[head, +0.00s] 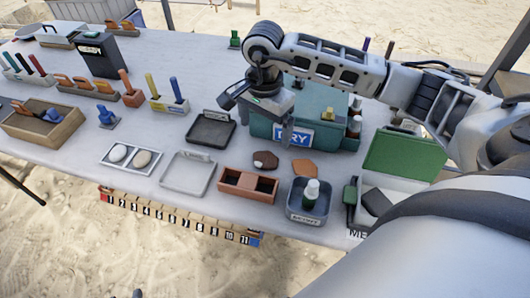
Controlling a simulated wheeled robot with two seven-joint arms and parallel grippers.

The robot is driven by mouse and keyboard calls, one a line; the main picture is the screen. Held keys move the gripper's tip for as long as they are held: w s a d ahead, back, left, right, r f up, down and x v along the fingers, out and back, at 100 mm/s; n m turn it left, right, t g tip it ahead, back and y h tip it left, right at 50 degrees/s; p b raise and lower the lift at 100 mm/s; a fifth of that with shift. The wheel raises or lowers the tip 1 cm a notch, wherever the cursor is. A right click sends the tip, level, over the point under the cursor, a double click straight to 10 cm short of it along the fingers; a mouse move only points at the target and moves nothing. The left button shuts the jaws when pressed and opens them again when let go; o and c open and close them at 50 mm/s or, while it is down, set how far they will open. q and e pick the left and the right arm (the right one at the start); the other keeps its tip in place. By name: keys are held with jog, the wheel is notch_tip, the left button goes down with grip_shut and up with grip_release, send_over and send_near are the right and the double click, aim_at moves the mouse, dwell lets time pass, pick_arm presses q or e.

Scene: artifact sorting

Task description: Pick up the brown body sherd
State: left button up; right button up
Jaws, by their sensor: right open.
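Two flat sherds lie on the white table in front of the teal DRY box. One is a dark brown sherd (265,160) with a pale patch at its lower left. The other is an orange-brown sherd (304,167) to its right. I cannot tell for certain which is the body sherd. My right gripper (258,118) is open and empty, with its fingers spread above the table by the left end of the DRY box. It is above and behind the dark brown sherd, apart from both sherds. My left gripper is not in view.
The teal DRY box (330,134) stands close behind the sherds. In front are a red-brown divided tray (222,184) and a grey bin (323,206) holding a bottle. A black tray (205,143) lies left, and a green-lidded case (404,153) stands right.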

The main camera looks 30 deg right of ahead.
aim_at(265, 160)
jog(key=f+b, duration=0.4)
jog(key=f, duration=0.5)
jog(key=shift+s+f, duration=0.1)
jog(key=shift+s, duration=0.1)
jog(key=c, duration=1.1)
